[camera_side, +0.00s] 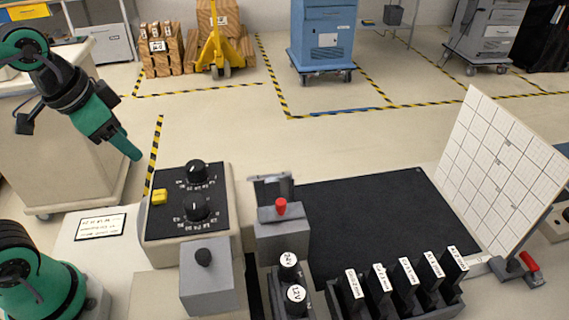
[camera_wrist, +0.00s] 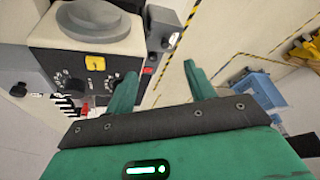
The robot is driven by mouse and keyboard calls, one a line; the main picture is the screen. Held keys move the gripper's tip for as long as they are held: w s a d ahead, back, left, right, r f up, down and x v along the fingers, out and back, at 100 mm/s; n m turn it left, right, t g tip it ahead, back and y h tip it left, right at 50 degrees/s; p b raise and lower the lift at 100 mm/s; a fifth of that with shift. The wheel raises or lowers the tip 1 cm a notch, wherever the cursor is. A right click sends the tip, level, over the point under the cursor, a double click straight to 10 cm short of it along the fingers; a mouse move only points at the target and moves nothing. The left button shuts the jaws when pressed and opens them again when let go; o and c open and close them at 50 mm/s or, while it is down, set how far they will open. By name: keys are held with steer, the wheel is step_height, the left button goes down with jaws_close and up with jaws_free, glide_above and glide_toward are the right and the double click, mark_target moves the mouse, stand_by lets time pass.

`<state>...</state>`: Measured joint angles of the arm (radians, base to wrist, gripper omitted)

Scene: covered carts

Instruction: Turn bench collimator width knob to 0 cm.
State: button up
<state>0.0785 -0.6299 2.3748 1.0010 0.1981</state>
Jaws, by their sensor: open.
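A control box (camera_side: 233,205) with a black top panel carries two black knobs with white dial marks. The rear knob (camera_side: 195,172) and the front knob (camera_side: 197,208) each have a white pointer line; the labels are too small to read, so I cannot tell which one sets collimator width. A yellow button (camera_side: 159,196) sits left of them. My gripper (camera_side: 133,152) is above and to the left of the panel, apart from both knobs. In the wrist view my gripper (camera_wrist: 162,86) has its fingers spread with nothing between them, and a panel with a yellow piece (camera_wrist: 96,63) shows left of them.
A grey box with a black knob (camera_side: 203,257) and a red-topped switch (camera_side: 281,207) stand near the panel. Labelled black slides (camera_side: 405,275), a black mat (camera_side: 365,225) and a white grid screen (camera_side: 500,165) lie to the right.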

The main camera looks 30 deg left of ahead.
mark_target(195, 165)
steer(key=w+d+r+m+g, duration=0.1)
steer(key=d+m, duration=0.2)
steer(key=m, duration=0.1)
steer(key=w+d+r+m+g, duration=0.1)
steer(key=w+d+m, duration=0.1)
steer(key=d+m, duration=0.1)
steer(key=w+d+r+m+g, duration=0.1)
steer(key=w+d+m+g, duration=0.1)
steer(key=m, duration=0.3)
steer(key=shift+w+d+r, duration=0.15)
steer(key=shift+d+r, duration=0.05)
steer(key=shift+d, duration=0.25)
steer(key=shift+w+d+r, duration=0.1)
steer(key=shift+d+r, duration=0.1)
steer(key=shift+d, duration=0.25)
steer(key=shift+w+d+r+m+g, duration=0.15)
steer(key=shift+d+m+g, duration=0.15)
steer(key=shift+d+m, duration=0.25)
steer(key=shift+a+f, duration=0.1)
steer(key=shift+f, duration=3.85)
steer(key=c, duration=1)
